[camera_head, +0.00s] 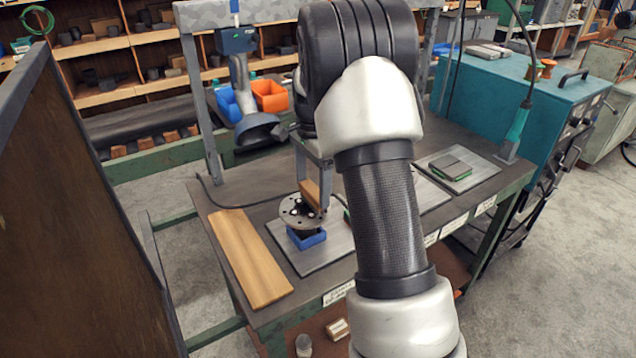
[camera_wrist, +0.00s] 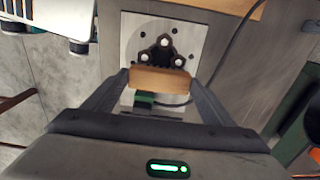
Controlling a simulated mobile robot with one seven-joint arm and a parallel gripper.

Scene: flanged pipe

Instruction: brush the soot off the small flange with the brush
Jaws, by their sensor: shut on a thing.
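My gripper (camera_head: 313,180) is shut on the brush (camera_head: 311,196), which shows a tan wooden block. In the wrist view the brush (camera_wrist: 160,81) lies crosswise between the two fingertips. The round grey flange (camera_head: 298,212), with holes and pale round spots, sits above a blue block (camera_head: 307,240) on a grey plate. The brush is at the far right edge of the flange in the head view; I cannot tell whether they touch. In the wrist view the flange (camera_wrist: 178,38) has a dark patch around pale spots, and the brush hides its near part.
A wooden board (camera_head: 247,258) lies left of the plate (camera_head: 325,262) on the dark workbench. Another plate with a green-edged pad (camera_head: 450,166) lies to the right. A teal machine (camera_head: 535,105) stands beyond. A lamp-like blue-grey tool (camera_head: 243,90) hangs behind. My arm hides the bench's middle.

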